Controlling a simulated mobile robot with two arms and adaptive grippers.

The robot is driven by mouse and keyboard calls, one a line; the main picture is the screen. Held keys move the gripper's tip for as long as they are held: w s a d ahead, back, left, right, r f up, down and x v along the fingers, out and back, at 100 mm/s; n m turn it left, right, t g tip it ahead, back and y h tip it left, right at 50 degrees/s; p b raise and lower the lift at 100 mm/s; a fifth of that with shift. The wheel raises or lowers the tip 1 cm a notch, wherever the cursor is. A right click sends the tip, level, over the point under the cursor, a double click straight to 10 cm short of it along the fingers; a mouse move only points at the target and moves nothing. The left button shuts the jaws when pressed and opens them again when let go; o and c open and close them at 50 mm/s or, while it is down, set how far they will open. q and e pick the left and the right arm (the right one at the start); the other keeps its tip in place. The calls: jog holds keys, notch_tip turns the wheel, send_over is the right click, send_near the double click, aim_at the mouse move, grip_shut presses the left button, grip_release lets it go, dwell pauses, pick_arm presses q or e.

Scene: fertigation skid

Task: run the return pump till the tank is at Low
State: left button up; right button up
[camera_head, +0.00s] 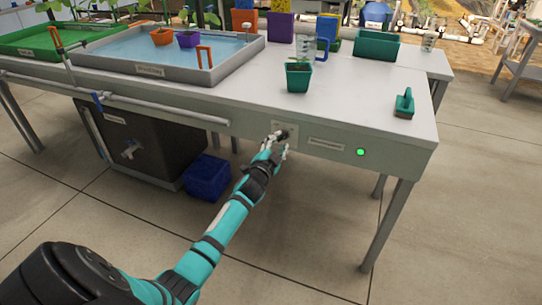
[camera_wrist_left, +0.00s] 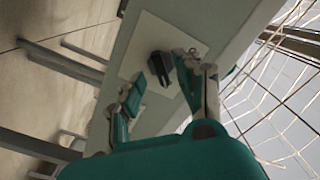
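A black rotary switch knob (camera_wrist_left: 160,66) sits on a pale square plate (camera_head: 291,130) on the bench's front panel. My left gripper (camera_head: 279,142) is at this plate. In the left wrist view, its fingers (camera_wrist_left: 163,78) are apart, one on either side of the knob; I cannot tell whether they touch it. A green lamp (camera_head: 361,152) is lit to the right of the plate. The dark tank (camera_head: 150,150) stands under the bench, with a pale upright tube (camera_head: 93,132) at its left. Its level and marks are too small to read. My right gripper is not in view.
The bench top holds a green pot with a plant (camera_head: 298,77), a green handled tool (camera_head: 404,103) and a blue-floored tray (camera_head: 205,78). A blue crate (camera_head: 207,178) stands on the floor beside the tank. The floor in front of the bench is clear.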

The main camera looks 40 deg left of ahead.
pick_arm(q)
jog(key=v, duration=1)
jog(key=shift+d, duration=0.1)
